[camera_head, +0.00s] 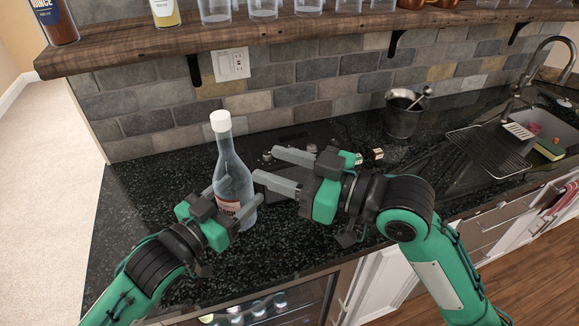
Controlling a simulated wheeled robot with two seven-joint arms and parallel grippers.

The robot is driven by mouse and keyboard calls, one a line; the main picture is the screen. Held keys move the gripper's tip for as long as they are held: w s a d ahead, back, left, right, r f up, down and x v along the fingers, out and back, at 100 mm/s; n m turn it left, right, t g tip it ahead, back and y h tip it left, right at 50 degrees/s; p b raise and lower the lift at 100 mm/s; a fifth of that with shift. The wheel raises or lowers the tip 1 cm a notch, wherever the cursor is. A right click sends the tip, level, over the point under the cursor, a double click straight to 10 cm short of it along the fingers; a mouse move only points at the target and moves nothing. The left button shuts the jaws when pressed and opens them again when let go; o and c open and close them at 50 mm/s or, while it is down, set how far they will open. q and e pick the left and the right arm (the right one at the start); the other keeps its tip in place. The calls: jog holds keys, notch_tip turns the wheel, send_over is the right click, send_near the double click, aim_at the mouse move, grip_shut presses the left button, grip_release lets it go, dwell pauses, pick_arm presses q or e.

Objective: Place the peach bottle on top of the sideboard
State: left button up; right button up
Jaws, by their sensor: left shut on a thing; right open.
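The peach bottle (232,168) is clear, with a white cap and a label low on its front. It stands upright, or nearly so, at the left part of the black speckled counter (140,215); I cannot tell whether its base touches the top. My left gripper (234,200) is shut on the bottle's lower body from the front and hides part of it. My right gripper (267,165) is open and empty just right of the bottle, its fingers pointing left towards it. No piece in view is clearly a separate sideboard.
A wooden shelf (130,58) with bottles and glasses overhangs the back. A dark bucket (402,115), a wire rack (490,148) and a sink lie to the right. Dark items lie behind my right gripper. The counter's left end is clear. A glass-fronted cooler (262,308) is below.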

aim_at(232, 151)
jog(key=x, duration=1)
jog(key=shift+w+a, duration=0.1)
jog(key=shift+a, duration=0.05)
jog(key=shift+c, duration=0.3)
grip_shut()
pick_arm(q)
jog(key=o, duration=1.3)
jog(key=shift+a, duration=0.1)
